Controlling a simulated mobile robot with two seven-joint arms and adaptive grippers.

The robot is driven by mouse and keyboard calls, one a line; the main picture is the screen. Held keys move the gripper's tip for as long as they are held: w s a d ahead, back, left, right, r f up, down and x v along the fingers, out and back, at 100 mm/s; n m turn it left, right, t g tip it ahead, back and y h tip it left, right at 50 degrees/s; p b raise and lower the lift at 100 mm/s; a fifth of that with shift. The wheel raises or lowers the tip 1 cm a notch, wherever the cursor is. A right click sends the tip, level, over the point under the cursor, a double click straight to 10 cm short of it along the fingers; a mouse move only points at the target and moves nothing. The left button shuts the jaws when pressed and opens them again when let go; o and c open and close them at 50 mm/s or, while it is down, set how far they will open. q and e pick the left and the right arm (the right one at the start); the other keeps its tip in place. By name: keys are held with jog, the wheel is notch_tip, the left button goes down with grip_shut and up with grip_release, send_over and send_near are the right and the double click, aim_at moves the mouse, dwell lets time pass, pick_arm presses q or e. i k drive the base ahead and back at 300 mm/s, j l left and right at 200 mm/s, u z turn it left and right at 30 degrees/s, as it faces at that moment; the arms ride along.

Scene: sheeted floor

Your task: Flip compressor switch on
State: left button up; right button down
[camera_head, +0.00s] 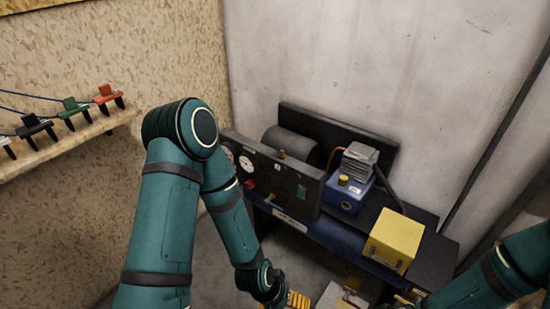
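The compressor unit stands on a dark bench, with a grey tank (290,146) behind a dark front panel (292,184). The panel carries round gauges (247,163) and a small red control (250,184); I cannot tell if this is the switch or how it is set. My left arm passes in front of the panel's left part and hides some of it. My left gripper (272,297) is low at the bottom edge, below and apart from the panel; its fingers are not clear. My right gripper (402,302) is at the bottom right, mostly cut off.
A blue device (345,193) and a yellow box (394,240) sit on the bench (436,247) to the right. Yellow items lie at the bottom. Walls close in behind and left.

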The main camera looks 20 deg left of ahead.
aim_at(301, 191)
jog(key=i+j, duration=0.75)
jog(key=i+j+u, duration=0.05)
